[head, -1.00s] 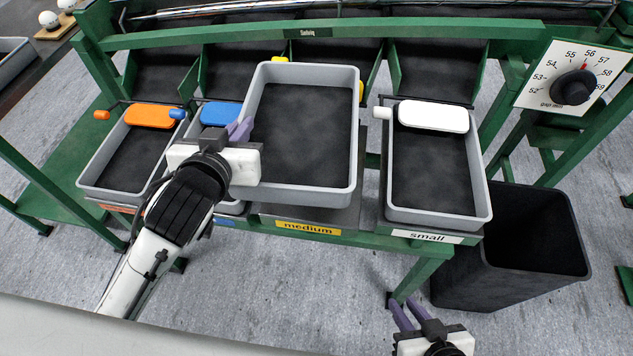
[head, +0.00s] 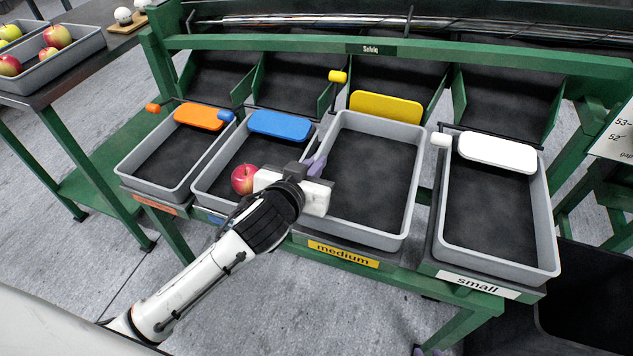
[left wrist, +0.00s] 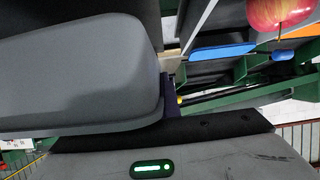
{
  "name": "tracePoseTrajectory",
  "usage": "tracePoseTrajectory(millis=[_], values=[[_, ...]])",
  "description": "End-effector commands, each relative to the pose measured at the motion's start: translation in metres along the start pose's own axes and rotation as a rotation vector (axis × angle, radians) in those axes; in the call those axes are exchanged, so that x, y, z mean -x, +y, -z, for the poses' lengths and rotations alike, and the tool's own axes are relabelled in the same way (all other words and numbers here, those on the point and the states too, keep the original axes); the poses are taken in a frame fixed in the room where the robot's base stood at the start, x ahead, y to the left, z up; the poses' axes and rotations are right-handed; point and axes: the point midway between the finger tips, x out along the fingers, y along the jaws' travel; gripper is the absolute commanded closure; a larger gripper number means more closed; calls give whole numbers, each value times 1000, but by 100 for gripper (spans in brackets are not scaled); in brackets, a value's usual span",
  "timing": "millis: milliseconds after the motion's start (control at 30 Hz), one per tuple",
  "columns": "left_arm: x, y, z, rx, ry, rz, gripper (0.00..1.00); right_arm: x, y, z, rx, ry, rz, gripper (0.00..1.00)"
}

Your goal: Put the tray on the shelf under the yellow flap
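The grey tray (head: 365,237) is empty and sits at the shelf place marked "medium" (head: 343,254), just in front of the yellow flap (head: 386,107). Its back edge is close to the flap; I cannot tell whether it rests fully on the shelf. My left gripper (head: 317,165) is shut on the tray's left wall. In the left wrist view the tray (left wrist: 80,75) fills the left side, with a dark finger against it. Only a purple tip of my right gripper (head: 418,350) shows at the bottom edge.
Trays stand under the orange flap (head: 198,116), blue flap (head: 280,126) and white flap (head: 497,152). A red apple (head: 244,179) lies in the blue-flap tray, beside my left gripper. A dark bin (head: 590,335) stands at lower right. Apples in a crate (head: 60,70) are at far left.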

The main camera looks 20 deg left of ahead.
Motion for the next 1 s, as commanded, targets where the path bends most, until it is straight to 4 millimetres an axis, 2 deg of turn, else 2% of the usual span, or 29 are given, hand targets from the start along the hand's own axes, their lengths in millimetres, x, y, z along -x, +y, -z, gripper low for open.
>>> tracePoseTrajectory(millis=[167,367,733,867,1000], values=[[-5,0,-11,1,2,-1,100,-1,1,-8,0,-10,0,78],[-16,0,-38,-2,0,0,100,-6,1,-19,-1,-20,1,78],[-18,0,-42,2,3,-1,100,-6,2,-17,1,-17,1,78],[-17,0,-42,0,0,0,78,-6,3,-16,2,-14,1,78],[-17,0,-42,0,0,0,78,-6,3,-14,2,-11,0,78]])
